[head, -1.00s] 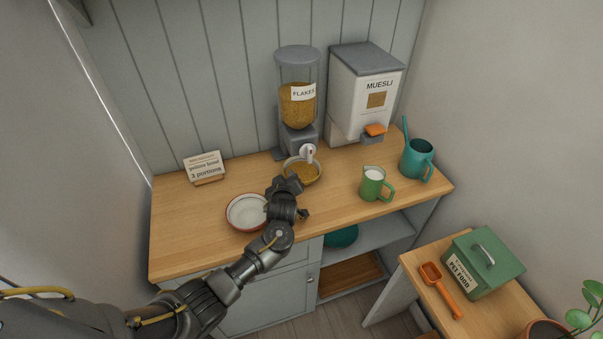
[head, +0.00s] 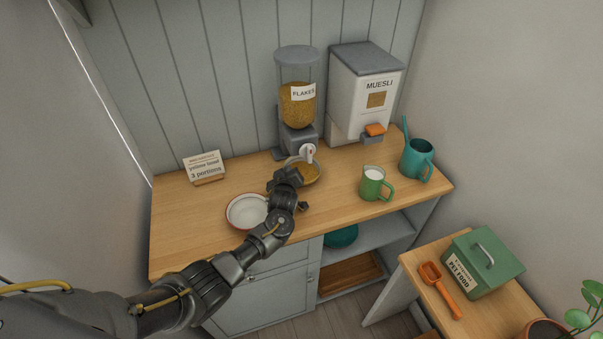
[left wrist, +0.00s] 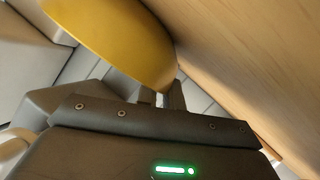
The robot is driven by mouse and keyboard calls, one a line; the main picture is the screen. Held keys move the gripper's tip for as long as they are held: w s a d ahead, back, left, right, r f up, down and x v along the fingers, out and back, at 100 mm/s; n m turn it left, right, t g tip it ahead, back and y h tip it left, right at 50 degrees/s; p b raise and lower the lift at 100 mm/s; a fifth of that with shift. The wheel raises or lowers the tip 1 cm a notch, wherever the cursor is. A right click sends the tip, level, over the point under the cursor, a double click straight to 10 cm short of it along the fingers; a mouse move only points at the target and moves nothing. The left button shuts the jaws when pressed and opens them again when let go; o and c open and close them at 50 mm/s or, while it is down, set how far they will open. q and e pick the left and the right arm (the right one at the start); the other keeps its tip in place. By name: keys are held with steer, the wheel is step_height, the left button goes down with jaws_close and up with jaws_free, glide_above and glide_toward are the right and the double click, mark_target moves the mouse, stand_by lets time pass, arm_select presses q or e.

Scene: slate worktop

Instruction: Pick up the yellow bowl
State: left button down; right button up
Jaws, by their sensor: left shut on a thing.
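The yellow bowl (head: 308,174) holds flakes and sits under the spout of the flakes dispenser (head: 297,100) on the wooden worktop. In the left wrist view its yellow side (left wrist: 115,40) fills the upper left, with the wall between the fingertips. My left gripper (head: 289,176) reaches in from the front left and is shut on the bowl's near left rim; it also shows in the left wrist view (left wrist: 160,97). The gripper hides part of the bowl in the head view. I cannot tell whether the bowl touches the worktop. My right gripper is not in view.
A white red-rimmed bowl (head: 245,211) stands just left of my forearm. A green mug (head: 373,184) with white contents and a teal jug (head: 416,160) stand to the right. A muesli dispenser (head: 362,95) and a card (head: 204,167) are at the back.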

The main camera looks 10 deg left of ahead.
arm_select(q)
steer(key=shift+s, duration=0.15)
steer(key=shift+s+d+r+p, duration=0.1)
steer(key=shift+s+r+p, duration=0.2)
steer(key=shift+p, duration=0.45)
steer(key=r+p, duration=0.6)
steer(key=r, duration=0.1)
steer(key=shift+s+d, duration=0.2)
steer(key=shift+s, duration=0.1)
steer(key=s+d, duration=0.3)
steer(key=s, duration=0.5)
steer(key=s+d, duration=0.3)
steer(key=s, duration=0.6)
steer(key=shift+d+f, duration=0.3)
steer(key=shift+f, duration=0.05)
